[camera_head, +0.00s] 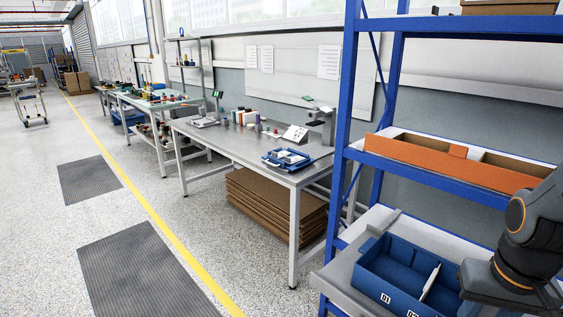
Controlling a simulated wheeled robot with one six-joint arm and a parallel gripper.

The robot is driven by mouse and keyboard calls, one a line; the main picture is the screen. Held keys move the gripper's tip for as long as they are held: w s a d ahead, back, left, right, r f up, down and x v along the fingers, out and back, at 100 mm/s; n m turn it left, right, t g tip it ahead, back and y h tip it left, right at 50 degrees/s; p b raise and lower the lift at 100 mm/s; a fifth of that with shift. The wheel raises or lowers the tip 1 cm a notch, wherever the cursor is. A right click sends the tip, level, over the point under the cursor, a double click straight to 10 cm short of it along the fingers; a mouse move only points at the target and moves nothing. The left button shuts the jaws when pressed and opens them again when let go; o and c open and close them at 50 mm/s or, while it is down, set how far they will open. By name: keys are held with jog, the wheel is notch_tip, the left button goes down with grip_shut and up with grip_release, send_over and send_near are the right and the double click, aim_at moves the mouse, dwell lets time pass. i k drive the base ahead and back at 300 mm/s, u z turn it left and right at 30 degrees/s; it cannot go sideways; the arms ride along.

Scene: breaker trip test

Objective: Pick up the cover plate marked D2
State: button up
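A blue open bin (395,262) sits on the low shelf at the bottom right. A thin white strip (431,282) stands tilted inside it; I cannot tell whether it is a cover plate or a divider. Small white labels (386,297) show on the bin's near edge, too small to read surely, and one is cut by the picture's bottom edge. No plate clearly marked D2 can be made out. Part of my dark grey arm with orange rings shows at the right edge, beside the bin, and hides its right side. My gripper's fingers are not in view.
An orange tray (440,162) lies on the shelf above, between blue rack posts (343,130). A grey workbench (225,143) with a blue case (287,158) and instruments stands left of the rack. Brown boards (275,205) lie beneath it. The floor left is open, with dark mats (150,275).

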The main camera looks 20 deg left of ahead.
aim_at(296, 160)
jog(key=u, duration=0.8)
jog(key=i, duration=0.75)
jog(key=u, duration=1.2)
jog(key=i, duration=1.85)
jog(key=z, duration=0.95)
jog(key=i, duration=0.85)
jog(key=z, duration=1.05)
jog(key=i, duration=0.2)
jog(key=z, duration=0.2)
